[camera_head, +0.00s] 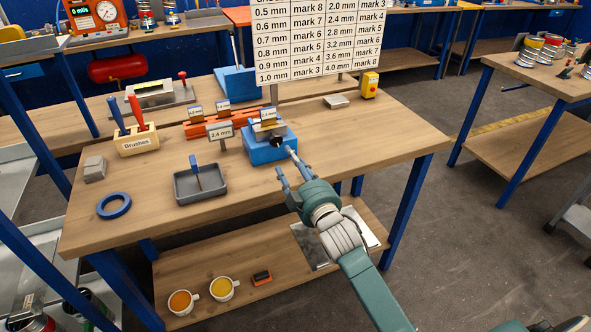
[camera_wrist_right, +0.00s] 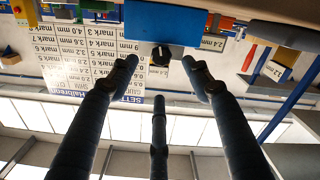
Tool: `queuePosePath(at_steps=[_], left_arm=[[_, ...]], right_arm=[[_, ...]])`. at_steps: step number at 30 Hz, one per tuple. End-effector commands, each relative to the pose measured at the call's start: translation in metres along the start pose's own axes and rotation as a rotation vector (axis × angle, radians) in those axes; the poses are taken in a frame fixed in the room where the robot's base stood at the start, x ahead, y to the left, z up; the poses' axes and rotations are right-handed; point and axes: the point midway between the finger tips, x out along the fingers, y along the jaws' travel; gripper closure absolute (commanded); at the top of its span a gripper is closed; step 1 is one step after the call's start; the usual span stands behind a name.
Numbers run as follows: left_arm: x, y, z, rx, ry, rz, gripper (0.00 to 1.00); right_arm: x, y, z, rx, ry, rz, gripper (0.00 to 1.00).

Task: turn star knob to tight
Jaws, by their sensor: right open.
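The black star knob (camera_head: 277,141) sits on the front of a blue block-shaped device (camera_head: 262,154) on the workbench. In the right wrist view, which is upside down, the dark knob (camera_wrist_right: 161,55) shows below the blue block (camera_wrist_right: 165,22), framed between the fingers. My right gripper (camera_head: 284,163) is open, with its fingers pointing at the device front. The fingertips appear near the knob; I cannot tell whether they touch it. They also show in the right wrist view (camera_wrist_right: 168,72), spread apart and empty. My left gripper is not in view.
A 2.4 mm sign (camera_head: 220,130) stands left of the device. A grey tray (camera_head: 200,193), blue tape ring (camera_head: 114,205) and brush holder (camera_head: 138,148) lie further left. A size chart (camera_head: 318,40) stands behind.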

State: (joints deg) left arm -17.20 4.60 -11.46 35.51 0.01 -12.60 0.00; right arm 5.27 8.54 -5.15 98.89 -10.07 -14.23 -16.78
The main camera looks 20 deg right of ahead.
Motion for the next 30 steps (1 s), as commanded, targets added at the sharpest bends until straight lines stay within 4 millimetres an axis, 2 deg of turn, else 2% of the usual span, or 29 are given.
queuePosePath(at_steps=[3, 7, 23, 26, 29, 30], left_arm=[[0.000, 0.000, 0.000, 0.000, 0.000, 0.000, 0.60], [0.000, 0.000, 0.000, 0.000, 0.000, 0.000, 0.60], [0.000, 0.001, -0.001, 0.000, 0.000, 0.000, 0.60], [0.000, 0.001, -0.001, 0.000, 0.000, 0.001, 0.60], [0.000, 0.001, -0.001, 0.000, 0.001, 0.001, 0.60], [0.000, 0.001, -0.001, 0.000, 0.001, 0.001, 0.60]], right_arm=[[-0.017, 0.000, 0.001, 0.000, -0.002, -0.001, 0.51], [-0.025, 0.000, 0.001, 0.000, -0.002, 0.000, 0.51], [-0.029, -0.002, 0.004, 0.007, -0.014, -0.006, 0.51], [-0.045, -0.015, 0.021, 0.044, -0.091, -0.041, 0.51], [-0.083, -0.041, 0.054, 0.116, -0.247, -0.111, 0.51], [-0.104, -0.054, 0.068, 0.152, -0.326, -0.145, 0.51]])
